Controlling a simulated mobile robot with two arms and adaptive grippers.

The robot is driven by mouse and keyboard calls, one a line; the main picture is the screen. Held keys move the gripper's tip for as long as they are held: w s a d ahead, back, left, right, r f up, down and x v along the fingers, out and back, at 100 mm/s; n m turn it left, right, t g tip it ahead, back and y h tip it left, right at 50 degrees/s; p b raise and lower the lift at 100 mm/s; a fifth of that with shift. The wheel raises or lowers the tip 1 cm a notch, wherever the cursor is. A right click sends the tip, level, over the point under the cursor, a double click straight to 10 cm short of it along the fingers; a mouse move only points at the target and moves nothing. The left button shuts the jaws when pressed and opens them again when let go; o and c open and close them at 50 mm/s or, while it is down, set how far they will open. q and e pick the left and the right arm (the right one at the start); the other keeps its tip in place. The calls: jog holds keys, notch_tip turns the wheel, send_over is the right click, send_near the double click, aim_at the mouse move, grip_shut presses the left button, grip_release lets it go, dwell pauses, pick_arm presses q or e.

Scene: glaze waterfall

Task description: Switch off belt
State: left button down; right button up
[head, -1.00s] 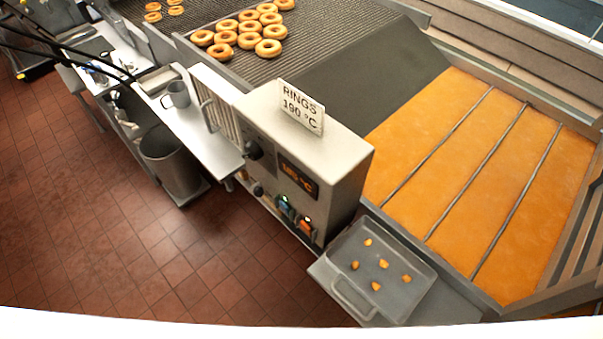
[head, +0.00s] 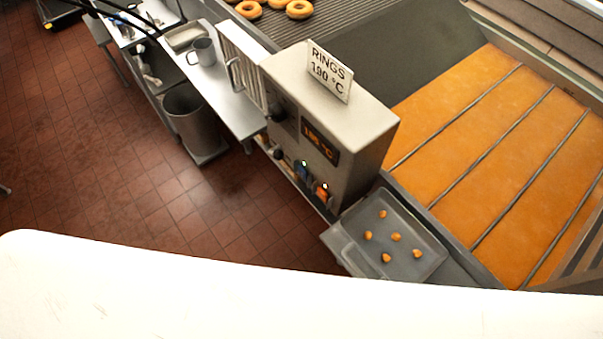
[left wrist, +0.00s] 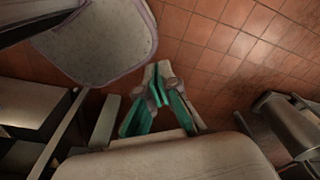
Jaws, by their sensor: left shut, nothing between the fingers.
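The grey control box (head: 335,110) stands beside the fryer, with a dark knob (head: 284,116) and an orange-lit display (head: 320,146) on its front. The dark mesh belt (head: 345,15) carries golden rings (head: 299,9) at the top. My left gripper (left wrist: 158,75) shows in the left wrist view, its green-sided fingers shut and empty above the tiled floor. It is not seen in the head view. My right gripper is in neither view.
A tray with several small orange pieces (head: 345,262) sits below the box, beside the orange oil bath (head: 480,140). A steel bench (head: 225,100) with a mug (head: 203,52) and a bin (head: 187,118) stand left. The tiled floor (head: 130,200) before the box is open.

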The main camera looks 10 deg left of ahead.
pick_arm(q)
jog(key=w+a+f+n+t+h+b, duration=0.1)
jog(key=w+f+n+t+b, duration=0.15)
jog(key=w+n+b, duration=0.7)
jog(key=w+r+t+h+b, duration=0.1)
jog(key=w+r+t+b, duration=0.2)
jog(key=w, duration=0.6)
jog(key=w+r+t+h+b, duration=0.15)
jog(key=w+r+b, duration=0.3)
jog(key=w, duration=0.45)
jog(key=w+d+r+n+t+h+b, duration=0.1)
jog(key=w+r+t+h+b, duration=0.1)
jog(key=w+r+b, duration=0.3)
jog(key=w+d+r+n+t+h+b, duration=0.1)
jog(key=r+n+t+h+b, duration=0.1)
jog(key=r, duration=0.4)
jog(key=s+d+r+t+h+b, duration=0.1)
jog(key=s+d+r+h+b, duration=0.1)
jog(key=r, duration=0.6)
jog(key=s+d+r+m+h+b, duration=0.1)
jog(key=d+r+h+b, duration=0.2)
jog(key=r, duration=0.6)
jog(key=shift+s+d+t+h+b, duration=0.2)
jog(key=shift+s+t+h+b, duration=0.2)
jog(key=shift+h+b, duration=0.2)
jog(key=shift+r, duration=0.1)
